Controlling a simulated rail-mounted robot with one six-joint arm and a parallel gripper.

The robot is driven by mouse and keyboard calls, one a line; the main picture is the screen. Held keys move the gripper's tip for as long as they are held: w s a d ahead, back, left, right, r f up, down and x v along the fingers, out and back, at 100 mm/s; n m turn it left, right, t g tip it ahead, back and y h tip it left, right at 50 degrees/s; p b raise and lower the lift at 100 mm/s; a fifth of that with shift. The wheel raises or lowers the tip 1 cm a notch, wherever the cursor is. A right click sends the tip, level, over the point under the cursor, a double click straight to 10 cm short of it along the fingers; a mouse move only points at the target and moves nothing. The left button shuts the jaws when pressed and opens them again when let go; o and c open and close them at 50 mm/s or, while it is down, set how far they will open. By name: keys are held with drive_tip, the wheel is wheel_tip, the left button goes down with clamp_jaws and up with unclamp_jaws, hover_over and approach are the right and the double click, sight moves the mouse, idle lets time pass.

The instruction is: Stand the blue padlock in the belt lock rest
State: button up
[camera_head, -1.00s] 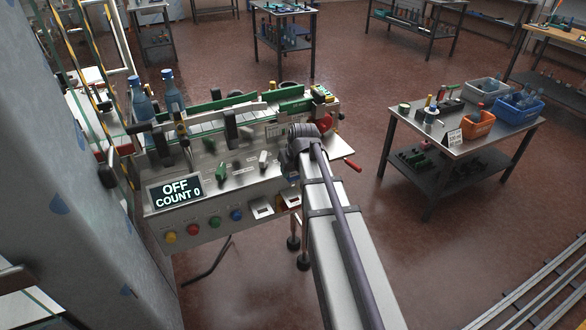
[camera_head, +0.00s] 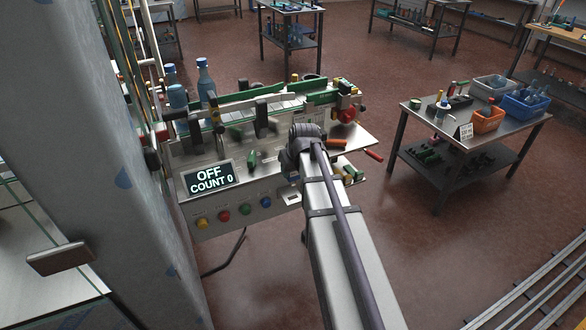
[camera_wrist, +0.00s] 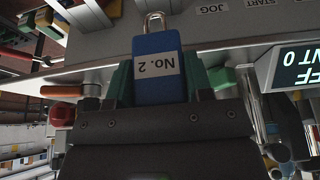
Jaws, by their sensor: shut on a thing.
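The blue padlock (camera_wrist: 160,72) fills the middle of the wrist view, with a white "No. 2" label upside down and a metal shackle at the top of the picture. My gripper (camera_wrist: 158,88) is shut on its body, with green finger pads on both sides. The padlock is over or near the machine's grey control panel, with the shackle near the panel edge; I cannot tell if it touches. In the head view my arm hides the padlock and fingers. I cannot clearly make out the belt lock rest.
The conveyor machine carries an "OFF COUNT 0" display (camera_head: 211,178) and coloured buttons (camera_head: 224,215). Blue bottles (camera_head: 207,82) stand at its back left. An orange-handled item (camera_wrist: 68,91) shows left of the padlock. A side table (camera_head: 432,116) with bins is at right.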

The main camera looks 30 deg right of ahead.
drive_tip(key=shift+f+b, duration=3.8)
drive_tip(key=shift+f, duration=0.25)
drive_tip(key=shift+a+f+b, duration=0.1)
drive_tip(key=shift+f+b, duration=0.15)
drive_tip(key=shift+b, duration=0.05)
drive_tip(key=o, duration=1.1)
drive_tip(key=shift+c, duration=0.2)
drive_tip(key=p+v, duration=1)
drive_tip(key=v, duration=0.1)
drive_tip(key=s+a+g, duration=0.2)
drive_tip(key=s+a, duration=0.4)
drive_tip(key=a, duration=0.3)
drive_tip(key=s+a+f+g, duration=0.1)
drive_tip(key=s+a+g, duration=0.1)
drive_tip(key=s+a, duration=0.5)
drive_tip(key=shift+a+f+g, duration=0.25)
drive_tip(key=shift+a+g, duration=0.05)
drive_tip(key=shift+a, duration=0.7)
